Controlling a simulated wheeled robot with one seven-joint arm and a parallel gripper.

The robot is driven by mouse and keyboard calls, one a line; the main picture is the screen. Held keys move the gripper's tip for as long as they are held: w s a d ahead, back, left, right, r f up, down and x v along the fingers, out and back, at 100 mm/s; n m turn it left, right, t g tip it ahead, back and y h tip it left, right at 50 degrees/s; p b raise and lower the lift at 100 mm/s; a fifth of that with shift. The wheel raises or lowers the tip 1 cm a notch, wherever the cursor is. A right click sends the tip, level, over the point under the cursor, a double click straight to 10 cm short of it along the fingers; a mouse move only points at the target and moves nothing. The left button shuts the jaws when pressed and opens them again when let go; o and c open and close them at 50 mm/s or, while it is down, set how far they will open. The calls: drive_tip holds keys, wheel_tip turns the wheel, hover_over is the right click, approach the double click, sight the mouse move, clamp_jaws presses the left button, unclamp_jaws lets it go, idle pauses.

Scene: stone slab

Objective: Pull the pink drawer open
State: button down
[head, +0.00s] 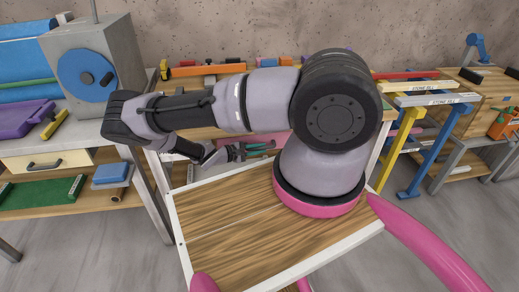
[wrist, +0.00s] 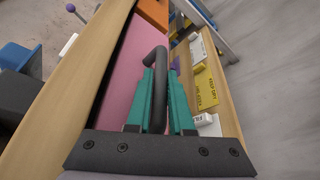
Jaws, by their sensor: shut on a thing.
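The pink drawer (wrist: 128,62) shows its flat pink front in the wrist view, left of my gripper. Its dark bar handle (wrist: 160,54) stands out from that front. My gripper (wrist: 164,82) has teal fingers on either side of the handle bar and is shut on it. In the head view my gripper (head: 243,151) shows small beyond the wooden tray, partly behind my arm. How far the drawer stands out cannot be told.
A wooden edge (wrist: 65,82) runs along the left of the drawer in the wrist view. A shelf with a yellow card (wrist: 206,89) lies to the right. In the head view a bench with a grey block (head: 118,50) stands at left and yellow and blue stands (head: 400,135) at right.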

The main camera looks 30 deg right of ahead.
drive_tip(key=s+a, duration=0.2)
drive_tip(key=s, duration=0.7)
drive_tip(key=s+a, duration=0.3)
drive_tip(key=s, duration=0.6)
drive_tip(key=shift+a, duration=0.15)
drive_tip(key=shift+s, duration=0.1)
drive_tip(key=c, duration=0.8)
unclamp_jaws()
drive_tip(key=v, duration=1)
drive_tip(key=shift+a, duration=0.4)
drive_tip(key=shift+r, duration=0.1)
